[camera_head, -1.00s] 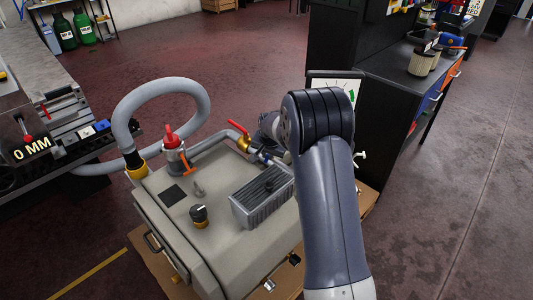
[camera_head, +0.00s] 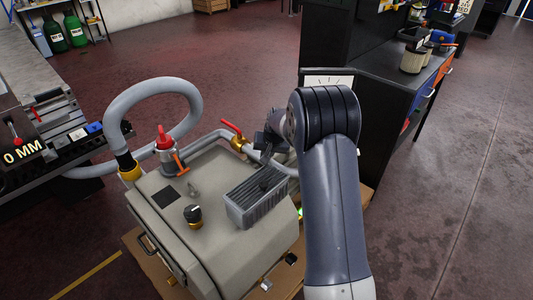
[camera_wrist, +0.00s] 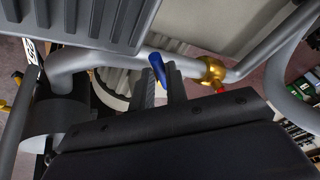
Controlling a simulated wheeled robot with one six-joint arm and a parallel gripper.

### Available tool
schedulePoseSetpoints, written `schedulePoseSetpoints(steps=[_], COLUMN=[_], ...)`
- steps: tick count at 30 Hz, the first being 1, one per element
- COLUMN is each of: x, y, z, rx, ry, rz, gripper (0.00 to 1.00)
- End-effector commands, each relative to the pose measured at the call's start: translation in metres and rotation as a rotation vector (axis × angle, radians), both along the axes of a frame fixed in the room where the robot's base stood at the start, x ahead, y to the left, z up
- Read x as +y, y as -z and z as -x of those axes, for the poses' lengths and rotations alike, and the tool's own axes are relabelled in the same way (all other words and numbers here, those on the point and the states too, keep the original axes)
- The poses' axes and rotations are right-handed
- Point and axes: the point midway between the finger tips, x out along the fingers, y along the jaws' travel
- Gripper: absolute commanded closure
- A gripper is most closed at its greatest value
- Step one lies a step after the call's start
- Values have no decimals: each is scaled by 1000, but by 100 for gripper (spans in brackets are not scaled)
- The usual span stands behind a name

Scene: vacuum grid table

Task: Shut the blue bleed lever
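The blue bleed lever (camera_wrist: 158,69) shows in the wrist view on the grey pipe, just ahead of my gripper. My gripper (camera_wrist: 163,86) is open, with one dark finger on each side of the lever's lower end. Whether either finger touches it, I cannot tell. In the head view my gripper (camera_head: 268,141) is dark and partly hidden by my arm, over the pipe behind the grey pump box (camera_head: 215,240). The lever is hidden there.
A brass valve (camera_wrist: 211,70) with a red handle (camera_head: 231,126) sits close beside the lever. A ribbed grey block (camera_head: 256,205) stands on the pump box. A thick grey hose (camera_head: 184,87) loops at left. A black cabinet (camera_head: 385,130) stands behind my arm.

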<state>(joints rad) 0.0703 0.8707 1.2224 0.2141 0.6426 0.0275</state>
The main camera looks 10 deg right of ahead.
Motion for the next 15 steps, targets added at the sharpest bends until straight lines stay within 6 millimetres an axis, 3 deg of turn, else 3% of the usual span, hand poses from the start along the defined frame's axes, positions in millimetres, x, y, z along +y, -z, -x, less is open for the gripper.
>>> schedulePoseSetpoints(steps=[7, 15], x=[0, 0], y=[0, -4], z=[0, -1], rx=[-1, -3], ry=[1, 1], rz=[0, 0], gripper=[66, 66])
